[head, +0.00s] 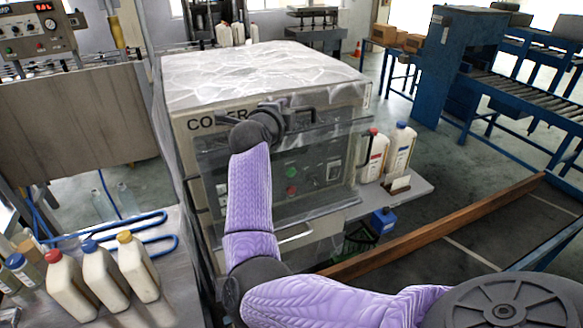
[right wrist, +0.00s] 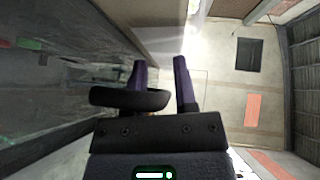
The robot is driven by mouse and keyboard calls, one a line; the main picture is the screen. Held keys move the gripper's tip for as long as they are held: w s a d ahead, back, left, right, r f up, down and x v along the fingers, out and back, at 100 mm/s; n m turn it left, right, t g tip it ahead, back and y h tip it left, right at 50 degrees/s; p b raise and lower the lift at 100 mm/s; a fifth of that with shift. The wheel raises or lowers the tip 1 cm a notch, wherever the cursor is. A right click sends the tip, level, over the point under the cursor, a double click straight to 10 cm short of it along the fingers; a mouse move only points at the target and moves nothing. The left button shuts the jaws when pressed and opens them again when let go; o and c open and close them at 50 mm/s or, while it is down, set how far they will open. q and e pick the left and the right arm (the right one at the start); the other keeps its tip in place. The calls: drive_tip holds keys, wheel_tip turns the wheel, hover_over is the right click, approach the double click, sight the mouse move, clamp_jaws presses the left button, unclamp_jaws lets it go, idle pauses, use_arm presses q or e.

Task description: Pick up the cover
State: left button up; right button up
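A large boxy machine (head: 185,165) with the word COVER on its front stands in the middle of the head view. Its top and front look partly wrapped in a clear, creased sheet (head: 265,68). My right gripper (head: 292,115) is against or just in front of the machine's upper front, right of the lettering. In the right wrist view its fingers (right wrist: 162,75) are apart, with nothing seen between the tips. A dark round piece (right wrist: 115,97) overlaps the left-hand finger; I cannot tell whether it is the cover or touches the gripper. My left gripper is out of view.
White bottles with red, blue and yellow caps (head: 100,275) stand on a bench at lower left. Two more bottles (head: 400,152) stand on a shelf right of the machine. A wooden beam (head: 440,228) crosses the floor. A blue roller conveyor (head: 520,95) is at the back right.

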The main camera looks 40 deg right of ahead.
clamp_jaws()
idle(1.3)
